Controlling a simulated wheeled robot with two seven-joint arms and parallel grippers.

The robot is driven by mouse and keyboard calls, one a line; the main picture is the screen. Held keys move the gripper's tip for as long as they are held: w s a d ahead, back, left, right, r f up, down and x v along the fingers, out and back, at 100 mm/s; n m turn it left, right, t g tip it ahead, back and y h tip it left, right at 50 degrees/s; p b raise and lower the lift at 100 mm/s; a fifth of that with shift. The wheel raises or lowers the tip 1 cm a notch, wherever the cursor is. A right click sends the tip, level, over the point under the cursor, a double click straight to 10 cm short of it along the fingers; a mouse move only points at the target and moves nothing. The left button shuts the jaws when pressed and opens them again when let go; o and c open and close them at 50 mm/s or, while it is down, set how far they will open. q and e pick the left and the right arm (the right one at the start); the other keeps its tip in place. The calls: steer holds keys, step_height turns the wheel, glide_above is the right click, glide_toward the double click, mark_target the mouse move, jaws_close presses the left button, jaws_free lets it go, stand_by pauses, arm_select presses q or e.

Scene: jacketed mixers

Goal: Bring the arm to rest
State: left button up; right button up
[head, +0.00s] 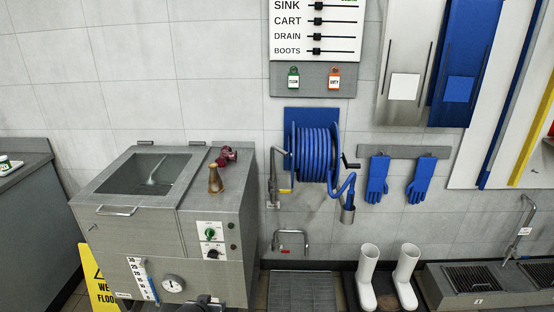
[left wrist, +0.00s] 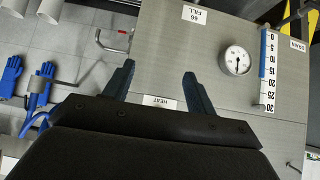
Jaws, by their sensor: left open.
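My left gripper (left wrist: 158,72) is open in the left wrist view, with nothing between its two dark fingers. It is in front of the grey front panel of the jacketed mixer (left wrist: 185,50), near the HEAT label (left wrist: 160,102). I cannot tell how far the fingers are from the panel. In the head view the mixer (head: 160,225) stands at left centre, with a green and a black knob, a round gauge (head: 173,284) and a level scale (head: 142,279). A dark part at the bottom edge there may be my gripper. My right gripper is in neither view.
A yellow wet-floor sign (head: 97,280) stands left of the mixer. A blue hose reel (head: 318,153) and blue gloves (head: 377,180) hang on the wall. White boots (head: 367,275) stand right of a floor grate (head: 302,290). A grey counter (head: 30,215) is at far left.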

arm_select(q)
steer(key=s+d+f+g, duration=0.1)
steer(key=s+g, duration=0.1)
steer(key=s, duration=0.9)
steer(key=s+d+f+g, duration=0.2)
steer(key=s+g, duration=0.1)
steer(key=s, duration=0.9)
steer(key=s+d+f+m+g, duration=0.1)
steer(key=s+d+g, duration=0.1)
steer(key=s, duration=1)
steer(key=shift+s+d+f+g, duration=0.15)
steer(key=shift+d+g, duration=0.05)
steer(key=shift+g, duration=0.2)
